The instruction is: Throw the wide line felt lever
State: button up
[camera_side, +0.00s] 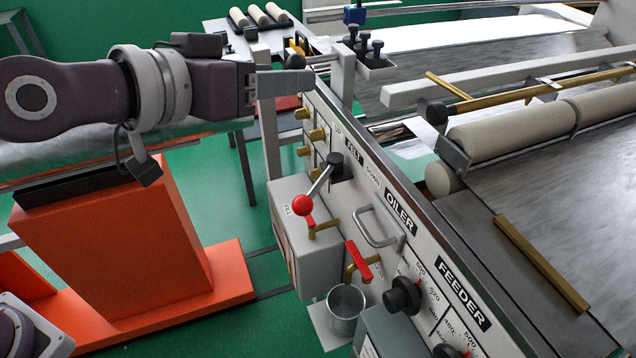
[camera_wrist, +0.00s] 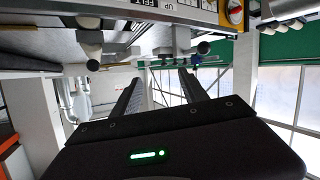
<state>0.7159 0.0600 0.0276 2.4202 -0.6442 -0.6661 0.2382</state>
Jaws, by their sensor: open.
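The felt lever (camera_side: 319,187) sits on the grey side panel beside the FELT label, with UP and DOWN marked near it. It has a black pivot, a thin metal rod and a red ball knob (camera_side: 302,205), and it points out and down to the left. My gripper (camera_side: 308,82) is above and left of the lever, apart from it, beside the panel's far end. In the wrist view my gripper (camera_wrist: 162,85) shows two dark fingers spread apart with nothing between them. The FELT and UP label (camera_wrist: 150,4) shows at that view's top edge; I cannot make out the lever there.
Brass knobs (camera_side: 317,135) stick out of the panel near the lever. Below it are a grey box (camera_side: 300,245), a red-handled valve (camera_side: 358,260), a panel handle (camera_side: 375,230) and a metal cup (camera_side: 346,303). An orange stand (camera_side: 115,250) is at left. Green floor lies between.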

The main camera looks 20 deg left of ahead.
notch_tip(320, 180, down, 2)
jog(key=d+m+t+y, duration=0.1)
jog(key=d+t+y, duration=0.1)
jog(key=d+t, duration=0.15)
send_near(318, 181)
jog(key=w, duration=0.2)
jog(key=f, duration=0.1)
jog(key=shift+w+d+f+t, duration=0.1)
jog(key=shift+w+d+t, duration=0.15)
jog(key=shift+w+t, duration=0.15)
jog(key=w, duration=0.6)
jog(key=shift+w+d, duration=0.3)
jog(key=shift+w, duration=0.2)
grip_shut()
